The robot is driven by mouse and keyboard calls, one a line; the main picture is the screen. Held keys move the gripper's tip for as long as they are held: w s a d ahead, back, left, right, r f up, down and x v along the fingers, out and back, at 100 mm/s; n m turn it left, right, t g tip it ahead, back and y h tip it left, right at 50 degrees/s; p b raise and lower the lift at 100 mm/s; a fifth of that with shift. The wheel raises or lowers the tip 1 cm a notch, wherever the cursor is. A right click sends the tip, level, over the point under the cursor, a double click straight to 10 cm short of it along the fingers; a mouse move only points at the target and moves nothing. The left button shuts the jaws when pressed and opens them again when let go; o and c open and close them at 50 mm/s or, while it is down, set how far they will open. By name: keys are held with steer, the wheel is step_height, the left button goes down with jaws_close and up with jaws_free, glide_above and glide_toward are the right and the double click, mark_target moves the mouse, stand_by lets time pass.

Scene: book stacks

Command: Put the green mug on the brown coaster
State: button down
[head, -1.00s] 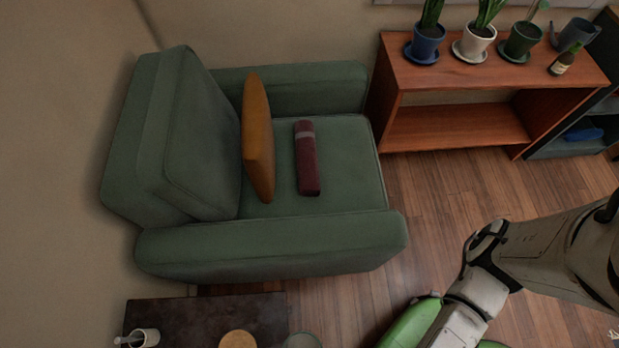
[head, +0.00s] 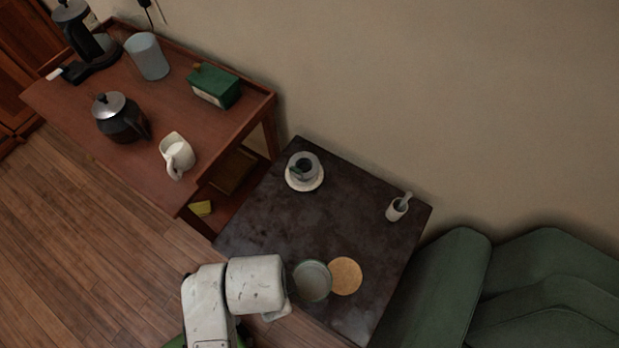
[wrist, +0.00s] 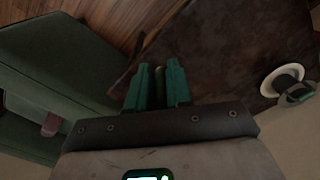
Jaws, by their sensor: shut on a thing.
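The green mug (head: 312,281) shows from above as a round grey-green rim with a paler inside, at the front of the dark low table (head: 262,212). The brown coaster (head: 345,276) is a flat tan disc just right of the mug; their outlines nearly touch. I cannot tell the mug's height above the table. My gripper (wrist: 158,68) has teal fingers close together with a narrow part of the mug between them. The rest of the mug is not clear in the wrist view. In the head view my wrist hides the fingers, left of the mug.
On the low table stand a grey cup on a white saucer (head: 304,184) and a white mortar with pestle (head: 397,209). A green armchair (head: 445,275) adjoins on the right. A wooden side table (head: 75,100) with a teapot and white mug stands left. The low table's middle is clear.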

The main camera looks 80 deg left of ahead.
mark_target(317, 277)
steer(key=w, duration=0.1)
steer(key=w+f, duration=0.1)
steer(key=w+a, duration=0.1)
steer(key=w, duration=0.1)
steer(key=shift+f, duration=0.4)
steer(key=w+f, duration=0.1)
steer(key=f, duration=0.1)
steer(key=w+a+f, duration=0.1)
steer(key=w+f, duration=0.1)
steer(key=w+f+b, duration=0.1)
steer(key=w, duration=0.1)
steer(key=shift+a+f, duration=0.25)
steer(key=shift+f, duration=0.15)
steer(key=shift+w+f, duration=0.1)
steer(key=shift+f, duration=1.6)
steer(key=c, duration=1)
jaws_free()
step_height(317, 277, up, 12)
steer(key=shift+p, duration=0.6)
